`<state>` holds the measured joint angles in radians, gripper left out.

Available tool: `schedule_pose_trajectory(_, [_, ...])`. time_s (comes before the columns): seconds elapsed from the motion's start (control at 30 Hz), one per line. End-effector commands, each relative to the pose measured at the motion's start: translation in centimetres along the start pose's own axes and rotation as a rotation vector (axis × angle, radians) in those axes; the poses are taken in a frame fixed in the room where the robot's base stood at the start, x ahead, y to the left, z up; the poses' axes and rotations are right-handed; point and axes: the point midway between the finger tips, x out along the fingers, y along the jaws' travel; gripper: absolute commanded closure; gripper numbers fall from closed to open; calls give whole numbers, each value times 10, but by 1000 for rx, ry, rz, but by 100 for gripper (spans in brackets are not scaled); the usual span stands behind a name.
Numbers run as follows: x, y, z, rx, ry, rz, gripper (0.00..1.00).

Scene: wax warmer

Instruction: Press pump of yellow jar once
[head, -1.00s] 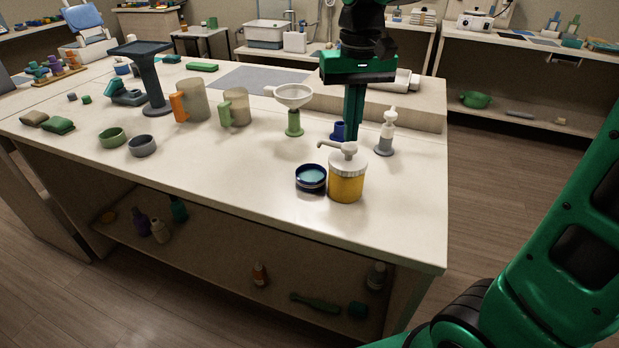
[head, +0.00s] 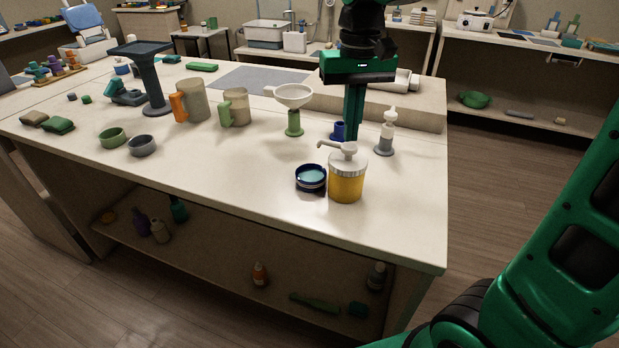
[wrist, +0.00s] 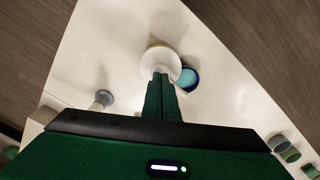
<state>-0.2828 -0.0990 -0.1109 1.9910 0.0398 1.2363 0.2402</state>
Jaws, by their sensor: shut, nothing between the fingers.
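The yellow jar (head: 346,184) stands upright near the front right of the table. It has a white ribbed lid (head: 348,163) and a white pump (head: 349,147) with its spout pointing left. My gripper (head: 351,138) points straight down, fingers together and empty, with its tips right at the top of the pump. In the wrist view, my fingertips (wrist: 160,76) lie over the round white lid (wrist: 158,58) and cover much of the pump head. I cannot tell whether the tips touch it.
A dark blue tin (head: 311,178) stands just left of the jar. A funnel on a green stand (head: 294,122) is behind left. The table front (head: 400,215) is bare.

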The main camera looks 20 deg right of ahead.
Motion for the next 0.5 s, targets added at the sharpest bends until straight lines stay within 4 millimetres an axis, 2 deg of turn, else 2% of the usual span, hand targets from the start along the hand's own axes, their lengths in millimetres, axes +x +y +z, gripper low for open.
schedule_pose_trajectory(0.5, [4,0,0,0,-1,0,100])
